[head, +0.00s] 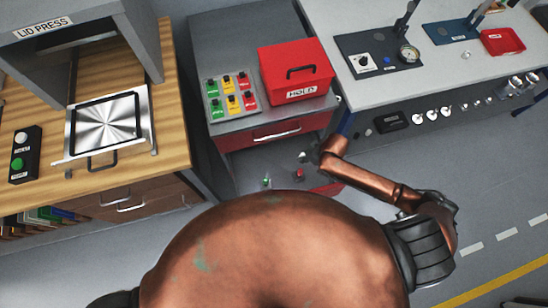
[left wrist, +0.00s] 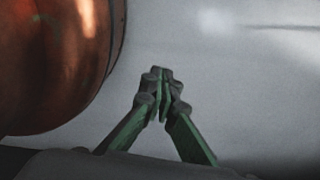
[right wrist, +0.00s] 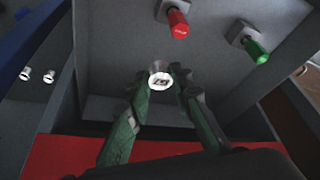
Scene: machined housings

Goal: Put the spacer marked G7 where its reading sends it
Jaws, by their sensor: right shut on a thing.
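My right gripper (right wrist: 163,92) is shut on a small round metal spacer (right wrist: 159,77) with a white label on its end face. The marking looks like a 7 and a G, turned and not sharp. In the head view my right gripper (head: 310,156) is in front of the grey cabinet, above its lower shelf; the spacer is too small to make out there. Beyond it in the right wrist view are a red peg (right wrist: 178,23) and a green peg (right wrist: 257,50) on square bases, apart from the spacer. My left gripper (left wrist: 161,95) is shut and empty, over plain floor.
On the cabinet stand a red HOLD box (head: 296,75) and a rack (head: 230,97) of green, yellow and red labelled blocks. The right bench has a dial gauge stand (head: 380,55) and a red tray (head: 502,42). A lid press (head: 107,118) and button box (head: 25,155) are left.

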